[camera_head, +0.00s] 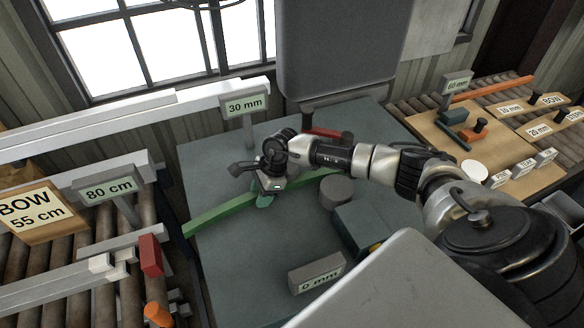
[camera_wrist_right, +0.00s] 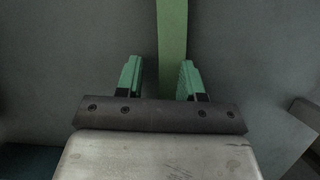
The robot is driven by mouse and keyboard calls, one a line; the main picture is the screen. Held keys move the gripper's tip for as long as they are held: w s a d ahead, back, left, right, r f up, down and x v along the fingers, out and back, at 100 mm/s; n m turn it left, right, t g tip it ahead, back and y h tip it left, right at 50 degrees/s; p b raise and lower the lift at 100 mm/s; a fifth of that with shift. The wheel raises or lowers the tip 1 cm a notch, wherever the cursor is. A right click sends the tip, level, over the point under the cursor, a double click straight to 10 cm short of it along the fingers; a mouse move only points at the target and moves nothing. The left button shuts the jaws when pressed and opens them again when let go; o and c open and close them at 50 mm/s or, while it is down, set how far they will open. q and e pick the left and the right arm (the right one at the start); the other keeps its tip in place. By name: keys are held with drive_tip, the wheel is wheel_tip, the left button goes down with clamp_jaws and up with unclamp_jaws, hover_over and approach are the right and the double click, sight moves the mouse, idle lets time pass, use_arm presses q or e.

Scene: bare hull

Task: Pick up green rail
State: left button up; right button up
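The green rail (camera_head: 222,212) lies on the grey-green table, running from its left edge toward the middle, partly hidden by my right arm. My right gripper (camera_head: 264,199) is over the rail, pointing down. In the right wrist view the gripper (camera_wrist_right: 161,78) is open, with green pads on its two fingers. The rail (camera_wrist_right: 172,45) shows between and beyond the fingertips, close to the right finger, with a gap to the left one. I cannot tell how high the fingers are above it. My left gripper is not in view.
The table (camera_head: 225,270) also holds a grey cylinder (camera_head: 336,190), a dark green block (camera_head: 360,226) and a "0 mm" sign (camera_head: 317,272). A "30 mm" sign (camera_head: 245,104) stands at the back. Roller conveyors (camera_head: 65,250) flank both sides. The table's front left is clear.

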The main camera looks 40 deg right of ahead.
clamp_jaws()
drive_tip(key=shift+r, duration=0.1)
